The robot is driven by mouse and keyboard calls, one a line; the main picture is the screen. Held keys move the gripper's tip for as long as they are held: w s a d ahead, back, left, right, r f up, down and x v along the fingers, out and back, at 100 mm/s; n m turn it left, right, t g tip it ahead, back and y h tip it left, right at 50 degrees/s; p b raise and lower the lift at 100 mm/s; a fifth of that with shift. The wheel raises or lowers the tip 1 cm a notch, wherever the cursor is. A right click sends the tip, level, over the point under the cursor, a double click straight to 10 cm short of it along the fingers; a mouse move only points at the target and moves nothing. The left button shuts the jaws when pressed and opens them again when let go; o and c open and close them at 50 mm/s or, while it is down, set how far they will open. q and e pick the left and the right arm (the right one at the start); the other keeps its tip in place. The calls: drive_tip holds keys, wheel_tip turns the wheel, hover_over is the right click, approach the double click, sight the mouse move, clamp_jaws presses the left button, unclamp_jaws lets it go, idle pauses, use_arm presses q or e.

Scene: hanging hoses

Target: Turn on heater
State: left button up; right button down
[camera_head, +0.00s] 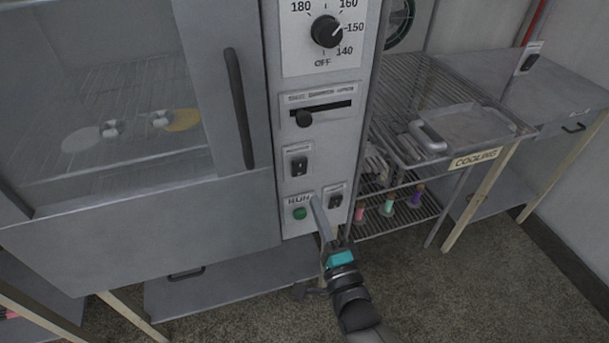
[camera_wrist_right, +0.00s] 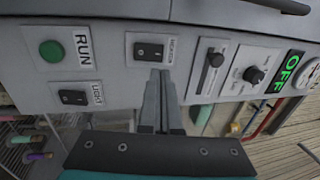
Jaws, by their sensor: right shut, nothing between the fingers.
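The heater is a grey oven (camera_head: 130,215) with a glass door and a narrow control panel (camera_head: 318,172). The panel has a black temperature dial (camera_head: 326,31), a slider (camera_head: 304,118), a rocker switch (camera_head: 298,164), a green RUN button (camera_head: 299,213) and a light switch (camera_head: 336,197). The wrist view shows the RUN button (camera_wrist_right: 52,50), light switch (camera_wrist_right: 74,97), middle switch (camera_wrist_right: 148,50) and a green OFF display (camera_wrist_right: 290,66). My right gripper (camera_head: 315,201) is shut and empty, its tips in front of the lower panel, close to the switches; contact cannot be told. My left gripper is out of view.
A wire rack table (camera_head: 410,95) marked COOLING stands right of the oven, with a metal tray (camera_head: 465,128) on it and coloured bottles on a lower shelf. Another grey table (camera_head: 565,88) stands further right. The floor (camera_head: 480,270) at the lower right is clear.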

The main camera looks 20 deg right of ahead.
sight(300, 164)
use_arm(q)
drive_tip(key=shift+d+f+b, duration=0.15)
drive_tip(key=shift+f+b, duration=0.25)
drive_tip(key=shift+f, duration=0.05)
use_arm(e)
drive_tip(key=x, duration=0.8)
drive_tip(key=shift+w, duration=0.35)
drive_tip(key=shift+w+r+g+p, duration=0.25)
drive_tip(key=shift+r+p, duration=0.2)
drive_tip(key=shift+p, duration=0.6)
drive_tip(key=shift+f, duration=0.1)
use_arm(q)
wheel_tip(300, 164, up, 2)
use_arm(e)
drive_tip(key=shift+f, duration=0.15)
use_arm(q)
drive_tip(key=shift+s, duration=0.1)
